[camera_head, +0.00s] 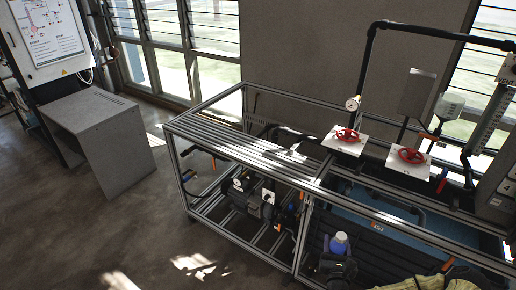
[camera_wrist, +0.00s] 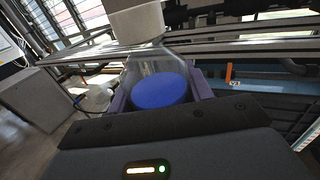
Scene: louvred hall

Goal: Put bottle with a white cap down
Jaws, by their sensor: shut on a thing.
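The bottle with a white cap (camera_wrist: 137,22) is in my gripper (camera_wrist: 160,88) in the wrist view. Its body is clear and a round blue area shows at the end nearer the camera. Purple finger parts stand on both sides of the bottle and are shut on it. In the head view the bottle (camera_head: 340,242) shows small at the bottom centre, its pale cap up and blue below. There my gripper (camera_head: 337,255) is dark and partly hides it. The bottle appears held in front of the metal frame bench, and I see no surface touching its base.
The metal frame bench (camera_head: 245,152) has a slatted top at left, with pumps and pipes beneath. Two white plates with red valve wheels (camera_head: 347,135) (camera_head: 411,155) stand at its back. A grey table (camera_head: 98,130) is at left. Open floor lies between.

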